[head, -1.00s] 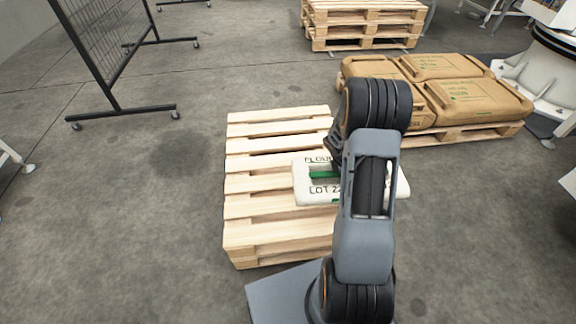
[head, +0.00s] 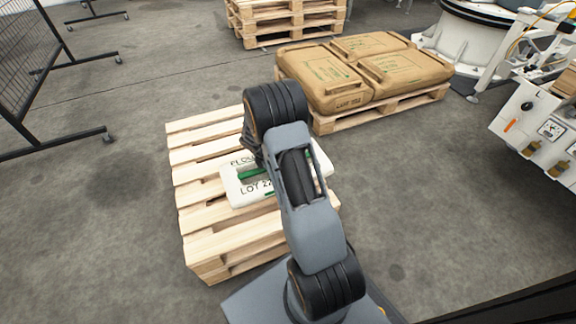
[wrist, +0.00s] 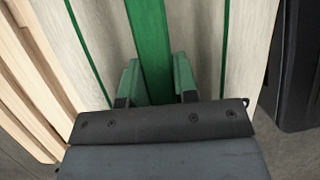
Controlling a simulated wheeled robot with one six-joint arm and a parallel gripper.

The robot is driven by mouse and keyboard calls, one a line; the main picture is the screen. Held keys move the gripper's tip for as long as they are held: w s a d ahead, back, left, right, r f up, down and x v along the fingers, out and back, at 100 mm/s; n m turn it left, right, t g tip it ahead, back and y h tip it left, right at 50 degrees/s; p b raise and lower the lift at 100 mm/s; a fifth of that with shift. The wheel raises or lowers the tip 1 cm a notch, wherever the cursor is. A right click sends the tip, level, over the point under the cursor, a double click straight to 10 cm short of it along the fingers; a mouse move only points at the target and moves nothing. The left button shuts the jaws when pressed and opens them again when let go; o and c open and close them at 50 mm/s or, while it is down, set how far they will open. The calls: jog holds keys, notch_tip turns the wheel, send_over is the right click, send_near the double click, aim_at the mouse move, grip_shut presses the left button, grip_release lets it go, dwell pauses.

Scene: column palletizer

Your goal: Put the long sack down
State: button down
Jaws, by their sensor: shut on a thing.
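The long sack (head: 236,190) is white with green markings and dark lettering, "FLOU…" and "LOT 2…". In the head view it lies level at the right part of a bare wooden pallet (head: 205,235), partly hidden by my arm. I cannot tell whether it touches the slats. My gripper (wrist: 157,75) has green fingers shut on the sack's green middle band in the wrist view, which also shows the sack (wrist: 200,45) filling most of the picture. In the head view the fingers are hidden behind my arm.
A second pallet (head: 345,122) with several brown sacks (head: 325,75) stands behind to the right. A stack of empty pallets (head: 285,22) is at the back. A mesh fence (head: 25,60) stands left, and white machinery (head: 540,120) right. Floor at left is clear.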

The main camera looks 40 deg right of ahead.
jog(key=shift+w+a+f+b, duration=0.4)
jog(key=shift+w+a+f, duration=0.15)
jog(key=shift+f, duration=0.25)
jog(key=shift+w+a+f+b, duration=0.35)
jog(key=shift+w+a+f, duration=0.15)
jog(key=shift+f, duration=0.3)
jog(key=shift+w+a+f+b, duration=0.25)
jog(key=shift+f+b, duration=0.1)
jog(key=shift+f, duration=0.2)
jog(key=shift+f+b, duration=0.65)
jog(key=shift+f, duration=0.8)
jog(key=shift+f, duration=0.15)
jog(key=c, duration=0.9)
grip_release()
jog(key=shift+s+f, duration=0.1)
